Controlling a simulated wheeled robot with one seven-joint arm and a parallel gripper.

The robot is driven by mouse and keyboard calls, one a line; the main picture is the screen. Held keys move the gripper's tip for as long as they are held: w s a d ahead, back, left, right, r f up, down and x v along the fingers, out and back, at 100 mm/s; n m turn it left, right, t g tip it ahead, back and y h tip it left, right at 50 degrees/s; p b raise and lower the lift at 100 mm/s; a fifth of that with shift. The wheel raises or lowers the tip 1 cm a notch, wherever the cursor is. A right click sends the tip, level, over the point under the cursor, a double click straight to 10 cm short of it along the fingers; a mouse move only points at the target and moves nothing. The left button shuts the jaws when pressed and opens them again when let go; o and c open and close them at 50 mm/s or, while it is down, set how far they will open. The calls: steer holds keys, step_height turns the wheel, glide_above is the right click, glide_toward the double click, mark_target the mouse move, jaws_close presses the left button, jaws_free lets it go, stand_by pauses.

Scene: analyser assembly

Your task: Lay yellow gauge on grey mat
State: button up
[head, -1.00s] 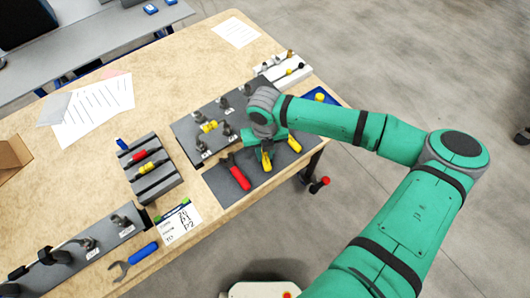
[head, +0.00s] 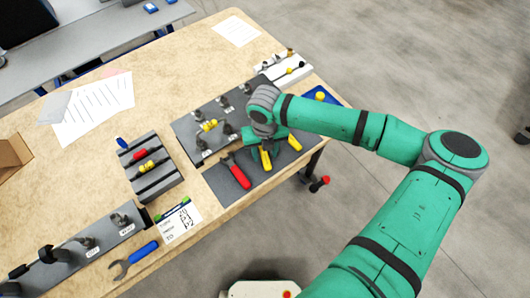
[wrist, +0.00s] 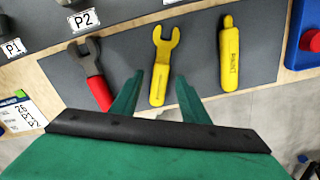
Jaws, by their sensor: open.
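The yellow gauge (wrist: 159,65), a flat tool with a forked end, lies on the grey mat (wrist: 125,48). In the head view the gauge (head: 266,161) shows just in front of my gripper (head: 260,143), which partly hides it. In the wrist view my gripper (wrist: 158,84) is open, with one fingertip on each side of the gauge's handle. I see gaps between the fingers and the handle; their height above the mat is hard to tell. The mat (head: 216,178) also shows in the head view.
A red-handled wrench (wrist: 97,80) lies left of the gauge and a yellow paint marker (wrist: 229,55) lies right of it, both on the mat. A grey board with labelled posts (head: 190,125) is behind the mat. A blue tray (head: 322,97) stands at the right.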

step_height(320, 180, up, 10)
stand_by(0.4)
stand_by(0.3)
